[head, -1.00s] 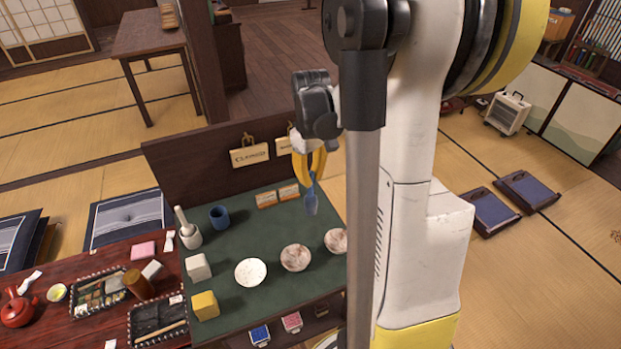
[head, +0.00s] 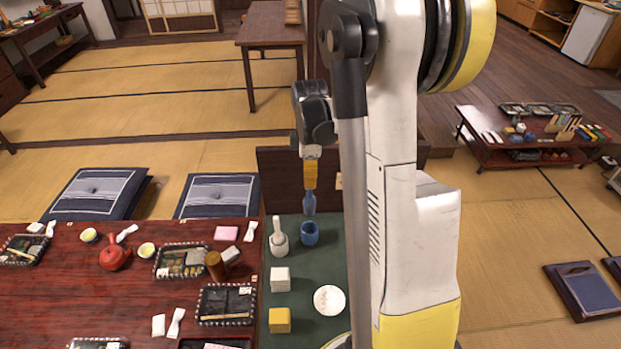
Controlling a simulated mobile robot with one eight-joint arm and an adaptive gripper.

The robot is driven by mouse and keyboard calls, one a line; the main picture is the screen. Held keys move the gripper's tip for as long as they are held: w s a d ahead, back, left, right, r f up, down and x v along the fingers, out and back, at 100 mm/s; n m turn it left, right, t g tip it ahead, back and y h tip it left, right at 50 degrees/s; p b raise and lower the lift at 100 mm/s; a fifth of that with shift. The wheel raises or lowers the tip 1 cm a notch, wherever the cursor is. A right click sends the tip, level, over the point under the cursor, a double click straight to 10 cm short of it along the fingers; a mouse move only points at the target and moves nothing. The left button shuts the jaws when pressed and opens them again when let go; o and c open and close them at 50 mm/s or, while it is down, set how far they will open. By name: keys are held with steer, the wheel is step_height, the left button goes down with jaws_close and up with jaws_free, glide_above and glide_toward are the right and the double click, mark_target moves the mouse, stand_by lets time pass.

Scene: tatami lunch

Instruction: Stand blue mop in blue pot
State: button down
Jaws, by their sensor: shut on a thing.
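The blue mop (head: 309,203) hangs head down from my gripper (head: 310,182), which is shut on it. In the head view the mop shows just above the blue pot (head: 310,234), a small round pot on the green table top. The mop head appears close over the pot's back rim; I cannot tell the exact gap or depth. The upper part of the mop is hidden by the yellow fingers.
A white pot with a white mop (head: 279,240) stands left of the blue pot. A white block (head: 281,279), a yellow block (head: 280,320) and a white plate (head: 329,300) lie nearer. A dark panel (head: 279,172) rises behind. A red table (head: 60,300) adjoins left.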

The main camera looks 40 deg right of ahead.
mark_target(310, 204)
steer(key=shift+f+b, duration=3.95)
steer(key=shift+f, duration=1.5)
steer(key=c, duration=1.4)
jaws_free()
step_height(310, 204, up, 12)
steer(key=shift+r, duration=0.1)
